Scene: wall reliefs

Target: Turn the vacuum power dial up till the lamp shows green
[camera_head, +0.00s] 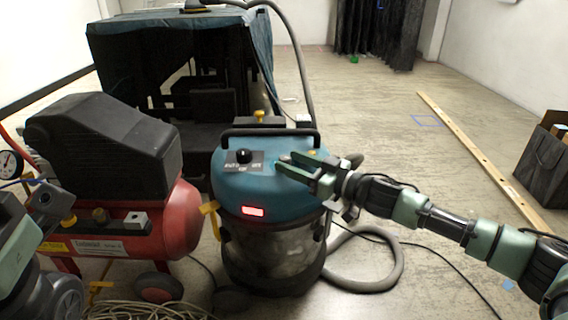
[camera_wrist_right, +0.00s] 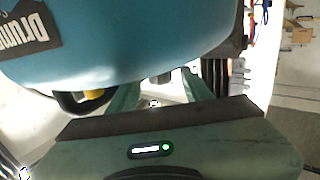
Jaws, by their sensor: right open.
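The vacuum (camera_head: 270,190) is a blue-topped drum with a black handle across its top. Its power dial (camera_head: 244,156) is a black knob on a dark lettered plate on the sloping front. The lamp (camera_head: 253,211) below the dial glows red. My right gripper (camera_head: 285,162) is open and empty, its green fingers pointing left just right of the dial, apart from it. In the right wrist view, the blue vacuum top (camera_wrist_right: 130,45) fills the upper left, beyond the right gripper's fingers (camera_wrist_right: 157,102); the dial does not show there.
A red compressor (camera_head: 170,225) with a black cover stands left of the vacuum. A hose (camera_head: 372,283) loops on the floor to the right. A cloth-covered frame (camera_head: 180,60) stands behind. A wooden beam (camera_head: 480,155) and a dark box (camera_head: 540,165) lie right; floor between is mostly clear.

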